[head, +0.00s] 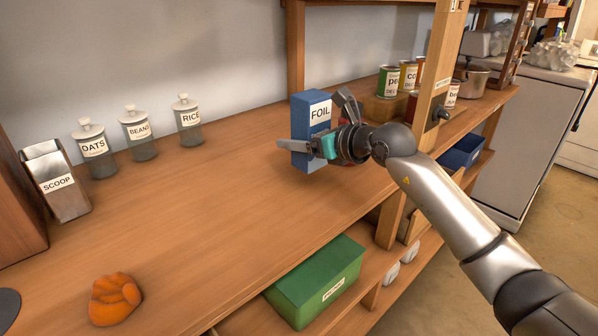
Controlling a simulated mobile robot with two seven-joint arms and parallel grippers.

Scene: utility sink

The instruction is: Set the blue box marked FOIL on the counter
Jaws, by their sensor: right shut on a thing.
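The blue box marked FOIL (319,112) is upright at the right part of the wooden counter (210,215), in front of the wooden post. My right gripper (306,147) comes in from the right and is shut on the box's lower part, with one finger across its front face. The gripper hides part of the box's right side. I cannot tell whether the box's base touches the counter or hangs just above it. My left gripper is not in view.
Jars marked OATS (95,150), BEANS (138,133) and RICE (187,119) stand at the back left beside a SCOOP holder (57,183). An orange lump (115,299) lies front left. Cans (388,82) stand beyond the post (437,75). A green box (316,283) sits below. The counter's middle is clear.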

